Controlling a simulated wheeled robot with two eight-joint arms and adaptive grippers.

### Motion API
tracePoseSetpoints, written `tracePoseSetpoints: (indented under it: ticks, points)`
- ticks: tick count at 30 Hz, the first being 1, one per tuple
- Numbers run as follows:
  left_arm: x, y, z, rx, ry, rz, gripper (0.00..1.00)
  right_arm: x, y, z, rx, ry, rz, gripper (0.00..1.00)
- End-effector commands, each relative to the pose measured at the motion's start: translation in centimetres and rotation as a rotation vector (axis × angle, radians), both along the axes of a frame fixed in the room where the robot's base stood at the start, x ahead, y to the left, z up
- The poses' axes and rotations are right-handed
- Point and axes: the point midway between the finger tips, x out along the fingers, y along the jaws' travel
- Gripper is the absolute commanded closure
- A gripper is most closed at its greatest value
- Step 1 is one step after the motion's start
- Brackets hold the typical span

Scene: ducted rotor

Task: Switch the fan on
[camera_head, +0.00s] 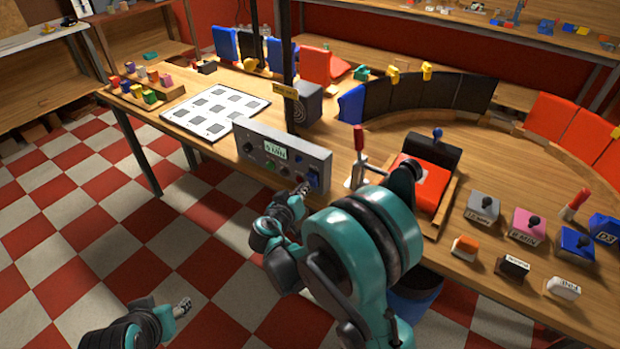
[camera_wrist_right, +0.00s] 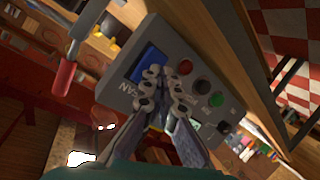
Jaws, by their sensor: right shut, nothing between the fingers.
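A grey control box (camera_head: 255,150) stands at the table's front edge, with a small display, knobs, coloured buttons and a blue rocker switch (camera_head: 314,181) at its right end. In the right wrist view the blue switch (camera_wrist_right: 148,62) sits beside a label that seems to read "FAN", on the grey panel (camera_wrist_right: 180,45). My right gripper (camera_head: 305,189) is shut and empty, its fingertips (camera_wrist_right: 168,76) right in front of the panel by the switch. I cannot tell whether they touch it. My left gripper (camera_head: 182,306) is low over the floor, away from the table; its jaws are too small to judge.
A red-handled lever clamp (camera_head: 359,155) stands just right of the box, near a red padded block (camera_head: 420,185). A dark post (camera_head: 287,65) rises behind the box, beside a dark housing with a round front (camera_head: 308,105). Labelled blocks with knobs (camera_head: 482,207) lie at right.

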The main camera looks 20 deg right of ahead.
Motion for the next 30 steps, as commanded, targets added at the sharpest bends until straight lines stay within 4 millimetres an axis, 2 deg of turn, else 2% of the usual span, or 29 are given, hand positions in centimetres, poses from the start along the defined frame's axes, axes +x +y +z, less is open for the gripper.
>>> tracePoseSetpoints:
  ticks: [30]
  points:
    - [0.00,0.00,0.10,0.000,0.000,0.000,0.51,0.47,-0.65,0.40,0.000,0.000,0.000,1.00]
